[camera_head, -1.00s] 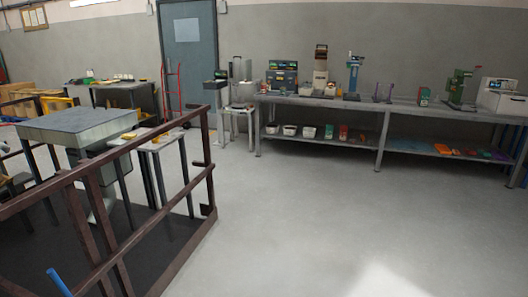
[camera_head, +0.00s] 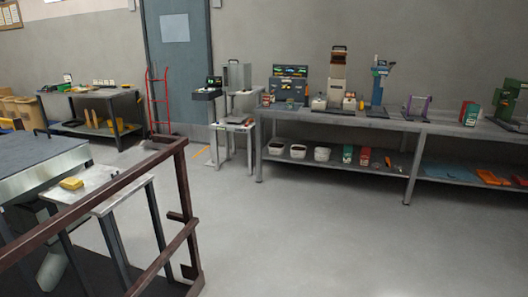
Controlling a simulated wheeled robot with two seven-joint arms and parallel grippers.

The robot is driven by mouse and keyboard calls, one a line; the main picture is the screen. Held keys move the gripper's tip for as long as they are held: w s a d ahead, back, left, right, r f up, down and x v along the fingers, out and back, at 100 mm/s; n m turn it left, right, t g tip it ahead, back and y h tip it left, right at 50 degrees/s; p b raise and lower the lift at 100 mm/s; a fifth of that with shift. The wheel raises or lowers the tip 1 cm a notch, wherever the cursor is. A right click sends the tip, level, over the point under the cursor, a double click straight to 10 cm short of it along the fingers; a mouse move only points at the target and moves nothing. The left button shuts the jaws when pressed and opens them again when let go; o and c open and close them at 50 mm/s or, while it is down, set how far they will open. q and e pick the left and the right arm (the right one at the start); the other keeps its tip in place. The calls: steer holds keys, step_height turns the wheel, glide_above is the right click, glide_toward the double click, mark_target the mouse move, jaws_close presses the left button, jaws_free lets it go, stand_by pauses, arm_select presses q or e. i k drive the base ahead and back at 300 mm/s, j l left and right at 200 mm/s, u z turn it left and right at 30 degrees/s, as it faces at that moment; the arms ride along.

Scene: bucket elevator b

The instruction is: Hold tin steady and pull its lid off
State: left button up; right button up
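I cannot pick out the tin or its lid for certain. Small containers stand on the long grey workbench (camera_head: 340,117) along the back wall, too small to identify. White tubs (camera_head: 298,151) and red and green boxes (camera_head: 365,157) sit on its lower shelf. Neither of my grippers shows in the head view.
A brown railing (camera_head: 185,205) stands at the front left, beside a small table (camera_head: 100,187) with a yellow block (camera_head: 71,183). A red hand truck (camera_head: 157,100) leans by the blue-grey door (camera_head: 178,60). The grey floor (camera_head: 310,230) in the middle and right is clear.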

mark_target(289, 104)
steer(key=i, duration=2.5)
